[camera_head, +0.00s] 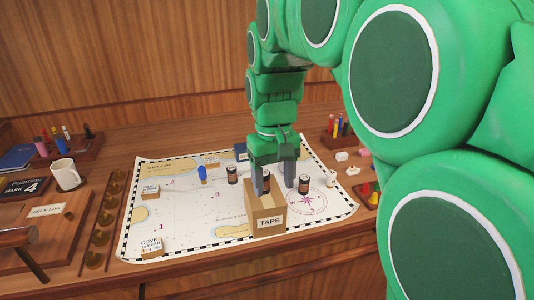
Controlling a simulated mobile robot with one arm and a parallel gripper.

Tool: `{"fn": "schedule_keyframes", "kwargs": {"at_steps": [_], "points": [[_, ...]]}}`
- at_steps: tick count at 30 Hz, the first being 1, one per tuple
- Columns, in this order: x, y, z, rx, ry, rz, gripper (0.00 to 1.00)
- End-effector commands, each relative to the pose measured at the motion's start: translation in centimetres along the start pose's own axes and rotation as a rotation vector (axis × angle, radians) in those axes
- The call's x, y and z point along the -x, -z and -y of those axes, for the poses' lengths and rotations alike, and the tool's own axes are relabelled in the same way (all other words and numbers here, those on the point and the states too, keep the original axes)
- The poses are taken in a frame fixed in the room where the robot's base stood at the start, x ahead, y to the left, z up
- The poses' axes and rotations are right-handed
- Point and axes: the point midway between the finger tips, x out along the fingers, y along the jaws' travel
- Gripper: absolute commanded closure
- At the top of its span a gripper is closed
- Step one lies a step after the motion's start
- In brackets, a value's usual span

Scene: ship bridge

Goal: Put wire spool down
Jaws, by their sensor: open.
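Three small dark spools with brown bands stand in the chart area. One spool (232,175) is on the chart left of my gripper. Another spool (304,184) is just right of my gripper's right finger. The third spool (266,182) shows between my fingers, at the top of a cardboard box labelled TAPE (268,221). I cannot tell which one is the wire spool. My gripper (273,182) is open and points down over the box, with one finger on each side of the third spool. Any contact between fingers and spool is unclear.
A chart (180,215) covers the desk middle, with a blue piece (202,174) and small labelled blocks, including one marked COVE (151,247). A white mug (65,174) and a rail of brass pieces (103,225) are left. Small pieces stand at right, near my arm.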

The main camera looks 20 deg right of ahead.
Motion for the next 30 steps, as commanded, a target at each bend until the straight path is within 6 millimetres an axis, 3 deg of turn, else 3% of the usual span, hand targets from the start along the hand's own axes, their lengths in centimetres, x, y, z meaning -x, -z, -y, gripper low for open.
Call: {"fn": "schedule_keyframes", "kwargs": {"at_steps": [3,18,24,30], "points": [[-1.3,-3.6,0.6,-0.014,0.002,0.016,0.36],[-8.2,-17.8,2.6,-0.088,0.0,0.078,0.36],[-10.2,-21.2,3.0,-0.109,0.0,0.09,0.36],[-10.7,-22.0,3.1,-0.115,0.001,0.092,0.36]]}}
